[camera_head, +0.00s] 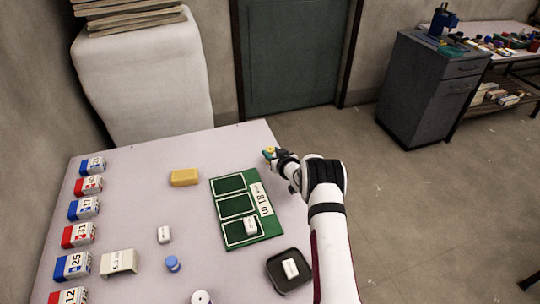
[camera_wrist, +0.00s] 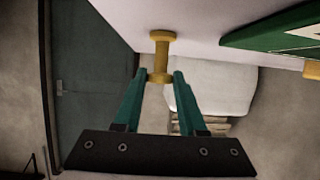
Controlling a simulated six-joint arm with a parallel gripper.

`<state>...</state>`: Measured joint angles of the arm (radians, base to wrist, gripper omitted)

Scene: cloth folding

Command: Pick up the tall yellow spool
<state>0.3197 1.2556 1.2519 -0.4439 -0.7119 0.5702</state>
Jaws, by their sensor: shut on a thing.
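The tall yellow spool (camera_wrist: 160,57) stands out in the wrist view, with a wide flange at each end and a narrower waist. My gripper (camera_wrist: 164,76) has its two green fingers on either side of the spool's near end, shut on it. In the head view my gripper (camera_head: 271,153) is at the far right edge of the table, and the spool is only a small yellow patch there, largely hidden. I cannot tell whether the spool touches the table.
The table (camera_head: 140,160) holds a green board (camera_head: 236,205) with outlined compartments, a yellow block (camera_head: 185,177), a black tray (camera_head: 275,284), a blue spool (camera_head: 172,264) and a white spool (camera_head: 201,297). Several red and blue labelled boxes (camera_head: 82,208) line the left edge.

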